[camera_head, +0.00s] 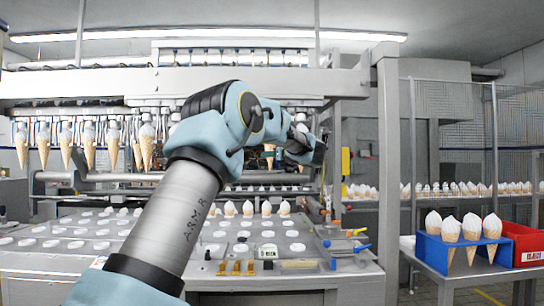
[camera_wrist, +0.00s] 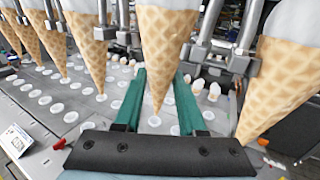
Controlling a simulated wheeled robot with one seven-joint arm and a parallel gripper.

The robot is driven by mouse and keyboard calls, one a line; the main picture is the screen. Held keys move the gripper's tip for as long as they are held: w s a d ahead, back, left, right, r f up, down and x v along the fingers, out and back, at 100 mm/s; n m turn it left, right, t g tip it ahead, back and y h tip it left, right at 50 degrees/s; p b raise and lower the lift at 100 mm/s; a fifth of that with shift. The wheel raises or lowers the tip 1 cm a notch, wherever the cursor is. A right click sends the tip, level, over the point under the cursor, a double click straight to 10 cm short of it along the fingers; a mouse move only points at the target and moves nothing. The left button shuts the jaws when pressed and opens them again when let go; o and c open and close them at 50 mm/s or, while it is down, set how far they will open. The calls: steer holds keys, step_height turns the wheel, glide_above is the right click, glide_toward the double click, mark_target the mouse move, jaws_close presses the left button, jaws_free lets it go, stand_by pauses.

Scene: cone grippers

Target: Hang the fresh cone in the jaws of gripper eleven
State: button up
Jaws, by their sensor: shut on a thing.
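In the wrist view, a waffle cone with a white top (camera_wrist: 168,45) stands upright, point down, between the green fingers of my gripper (camera_wrist: 160,88), which is shut on it. Its upper end runs out of the picture. Metal jaws (camera_wrist: 197,50) show close to its right side, and more metal parts show at its left; whether any touch it I cannot tell. No number identifies gripper eleven.
Several cones (camera_head: 146,148) hang from the overhead rail; in the wrist view neighbours hang left (camera_wrist: 88,38) and right (camera_wrist: 275,75), close by. Below is a grey deck (camera_head: 60,255) with white discs. A blue crate (camera_head: 432,252) with cones and a red crate (camera_head: 530,243) stand right.

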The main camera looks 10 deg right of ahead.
steer(key=shift+f+b, duration=0.35)
steer(key=shift+b, duration=0.35)
stand_by(0.8)
steer(key=o, duration=1)
steer(key=shift+o, duration=0.3)
steer(key=shift+o, duration=1.3)
steer(key=shift+f, duration=0.1)
